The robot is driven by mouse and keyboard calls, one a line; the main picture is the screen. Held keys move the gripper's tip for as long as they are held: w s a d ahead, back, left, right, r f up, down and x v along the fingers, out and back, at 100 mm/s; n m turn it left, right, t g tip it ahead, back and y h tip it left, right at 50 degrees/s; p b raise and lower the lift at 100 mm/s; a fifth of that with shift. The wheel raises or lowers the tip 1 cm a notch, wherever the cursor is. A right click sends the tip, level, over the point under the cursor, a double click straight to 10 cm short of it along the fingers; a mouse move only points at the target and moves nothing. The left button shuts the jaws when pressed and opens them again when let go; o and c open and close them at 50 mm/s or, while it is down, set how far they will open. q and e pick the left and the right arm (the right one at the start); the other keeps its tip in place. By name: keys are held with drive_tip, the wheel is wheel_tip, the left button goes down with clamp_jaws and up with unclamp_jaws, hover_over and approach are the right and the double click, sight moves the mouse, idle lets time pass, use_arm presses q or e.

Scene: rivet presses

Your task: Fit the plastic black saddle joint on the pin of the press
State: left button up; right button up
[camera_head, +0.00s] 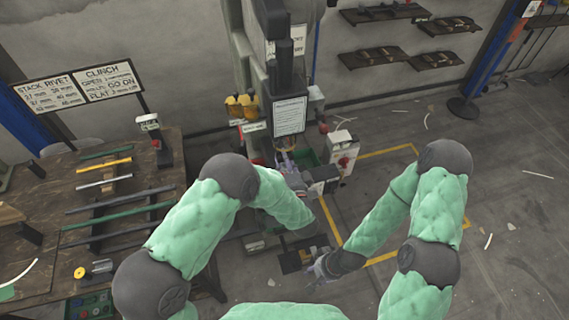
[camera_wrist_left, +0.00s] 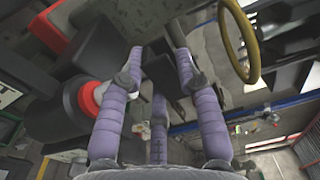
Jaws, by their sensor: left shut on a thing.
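The press (camera_head: 290,115) stands at the top centre in the head view. My left gripper (camera_head: 286,163) reaches into its working gap, below the white notice. In the left wrist view its purple fingers (camera_wrist_left: 157,75) close on a small dark piece, which I take to be the black saddle joint (camera_wrist_left: 159,72). A grey rod-like part (camera_wrist_left: 176,34) shows just beyond the fingertips; I cannot tell whether it is the pin or whether it touches the piece. My right gripper (camera_head: 314,266) hangs low near the floor, apart from the press; its fingers are too small to judge.
A wooden bench (camera_head: 50,250) with several coloured bars stands at left. A white box with red parts (camera_head: 343,150) is right of the press. A red button (camera_wrist_left: 92,97) and yellow ring (camera_wrist_left: 237,40) lie near the left fingers.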

use_arm(q)
drive_tip(key=shift+f+b, duration=0.7)
drive_tip(key=shift+f, duration=0.3)
drive_tip(key=shift+r, duration=0.15)
drive_tip(key=shift+r+p, duration=1.15)
drive_tip(key=shift+r, duration=0.1)
drive_tip(key=o, duration=1.1)
drive_tip(key=v, duration=1.2)
